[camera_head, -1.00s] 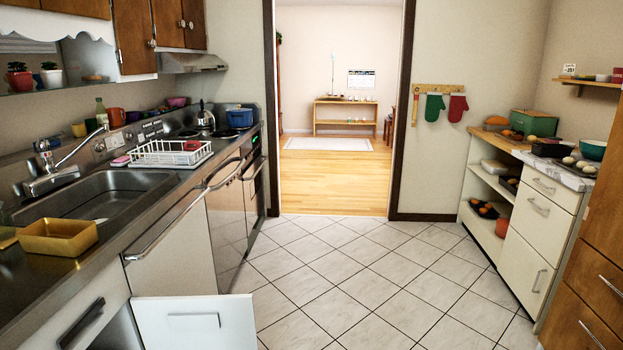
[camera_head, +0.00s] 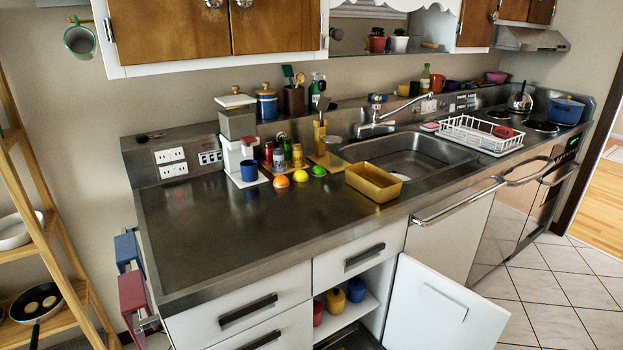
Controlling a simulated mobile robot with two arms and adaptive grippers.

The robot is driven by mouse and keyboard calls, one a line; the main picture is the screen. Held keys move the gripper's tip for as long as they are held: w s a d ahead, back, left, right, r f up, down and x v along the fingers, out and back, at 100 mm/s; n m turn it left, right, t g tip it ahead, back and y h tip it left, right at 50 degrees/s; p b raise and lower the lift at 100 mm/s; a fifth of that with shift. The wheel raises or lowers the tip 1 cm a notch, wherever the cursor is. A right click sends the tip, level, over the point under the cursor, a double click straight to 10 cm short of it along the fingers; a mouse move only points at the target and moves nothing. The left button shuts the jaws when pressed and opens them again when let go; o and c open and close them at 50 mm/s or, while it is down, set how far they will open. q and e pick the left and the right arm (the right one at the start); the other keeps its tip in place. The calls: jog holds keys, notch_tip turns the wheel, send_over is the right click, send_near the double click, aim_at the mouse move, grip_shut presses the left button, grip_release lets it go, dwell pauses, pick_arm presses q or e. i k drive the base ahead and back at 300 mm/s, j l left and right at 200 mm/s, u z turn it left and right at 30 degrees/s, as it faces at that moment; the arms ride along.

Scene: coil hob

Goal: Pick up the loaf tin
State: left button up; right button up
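A gold-coloured rectangular open tin (camera_head: 380,189), which looks like the loaf tin, sits upright on the steel counter (camera_head: 245,220). It stands at the front left corner of the sink (camera_head: 425,160), close to the counter's front edge. Its near wall shows clearly and nothing covers it. Neither of my grippers is in view.
An orange, yellow and green ball-like row (camera_head: 300,176) lies left of the tin, by a blue cup (camera_head: 249,170) and a white machine. Below, a white cupboard door (camera_head: 440,305) stands open into the floor space. The counter's left half is clear.

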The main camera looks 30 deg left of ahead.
aim_at(376, 184)
jog(key=u, duration=0.7)
